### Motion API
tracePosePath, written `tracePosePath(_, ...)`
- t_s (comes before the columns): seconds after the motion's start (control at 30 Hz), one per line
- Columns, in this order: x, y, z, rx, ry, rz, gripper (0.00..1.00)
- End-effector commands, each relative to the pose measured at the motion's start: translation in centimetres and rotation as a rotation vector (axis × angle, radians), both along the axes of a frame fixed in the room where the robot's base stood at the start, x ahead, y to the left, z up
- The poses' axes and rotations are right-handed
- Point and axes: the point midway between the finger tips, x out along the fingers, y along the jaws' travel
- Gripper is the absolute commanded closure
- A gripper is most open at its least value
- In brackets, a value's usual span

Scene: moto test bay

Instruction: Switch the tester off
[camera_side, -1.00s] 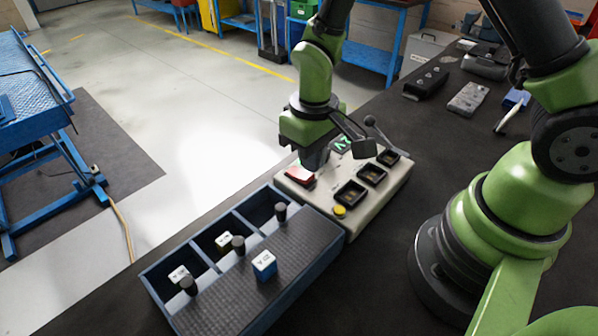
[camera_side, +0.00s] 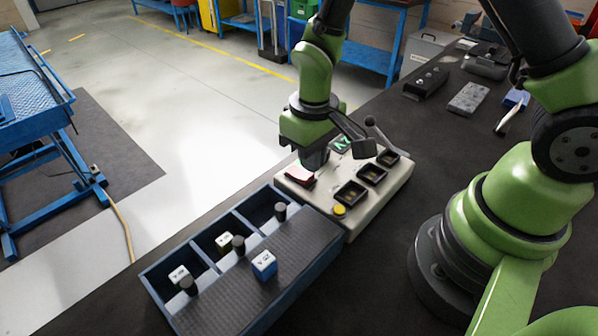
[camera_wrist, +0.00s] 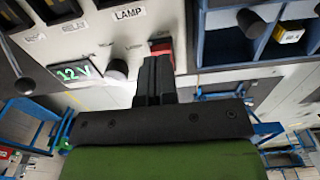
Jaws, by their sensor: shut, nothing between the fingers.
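The tester (camera_side: 345,200) is a beige box on the dark bench, with a red rocker switch (camera_side: 299,173) at its left end. The switch also shows in the wrist view (camera_wrist: 162,47), partly hidden behind my fingers. My gripper (camera_side: 317,162) points down beside the switch, its fingers shut and empty. In the wrist view the fingertips (camera_wrist: 157,62) overlap the switch; I cannot tell whether they touch it. The tester's display (camera_wrist: 77,74) is lit green and seems to read 12 V. It is partly visible in the side view (camera_side: 341,145).
Three black sockets (camera_side: 372,174), a yellow button (camera_side: 339,211) and a lever (camera_side: 380,133) are on the tester. A blue divided tray (camera_side: 157,290) with several black knobs and small labelled cubes stands in front. Tools (camera_side: 468,99) lie at the back right.

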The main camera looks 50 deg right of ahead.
Motion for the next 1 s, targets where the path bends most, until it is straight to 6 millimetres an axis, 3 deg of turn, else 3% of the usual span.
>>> tracePosePath(1.0, 0.0, 0.0, -1.7, 0.000, 0.000, 0.000, 1.00)
